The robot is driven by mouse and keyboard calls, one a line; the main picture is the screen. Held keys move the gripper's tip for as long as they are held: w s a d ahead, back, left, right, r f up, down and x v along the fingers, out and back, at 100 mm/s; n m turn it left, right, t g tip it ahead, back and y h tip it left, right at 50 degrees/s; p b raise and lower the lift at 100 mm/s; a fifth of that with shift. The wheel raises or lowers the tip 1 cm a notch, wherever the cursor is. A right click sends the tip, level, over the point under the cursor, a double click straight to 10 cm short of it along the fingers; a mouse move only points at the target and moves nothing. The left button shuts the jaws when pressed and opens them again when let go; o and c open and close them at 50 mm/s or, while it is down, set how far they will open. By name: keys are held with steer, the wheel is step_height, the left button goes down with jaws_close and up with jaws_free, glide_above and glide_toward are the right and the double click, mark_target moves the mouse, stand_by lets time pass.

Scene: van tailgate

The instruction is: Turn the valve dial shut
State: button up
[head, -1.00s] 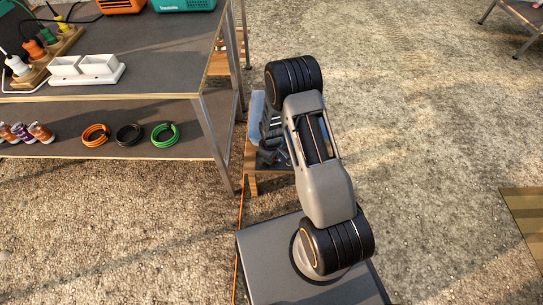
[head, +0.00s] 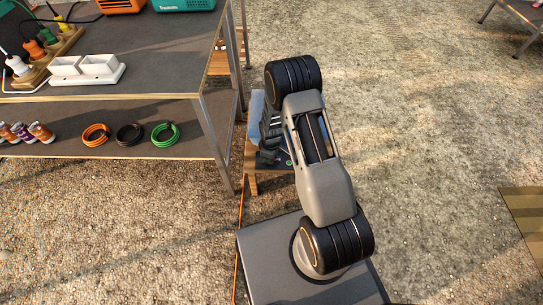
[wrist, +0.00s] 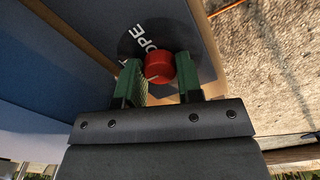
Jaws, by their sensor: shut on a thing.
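The valve dial (wrist: 159,64) is a red round knob in front of a black disc (wrist: 134,45) with white lettering that reads "OPE", the rest being cut off or hidden. My gripper (wrist: 159,76) has its two green-padded fingers on either side of the knob and is shut on it. A short pale mark shows at the knob's lower left edge. In the head view my gripper (head: 270,157) is a small dark shape beside the blue panel (head: 257,103), and my arm hides much of this spot. The knob cannot be seen there.
A two-level workbench (head: 175,60) stands at the left, its metal leg close to my gripper. The gravel ground on the right is open, with a mat (head: 524,220) at the edge.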

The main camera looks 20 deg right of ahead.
steer(key=o, duration=0.9)
step_height(320, 180, up, 14)
steer(key=p, duration=0.5)
steer(key=shift+f, duration=0.1)
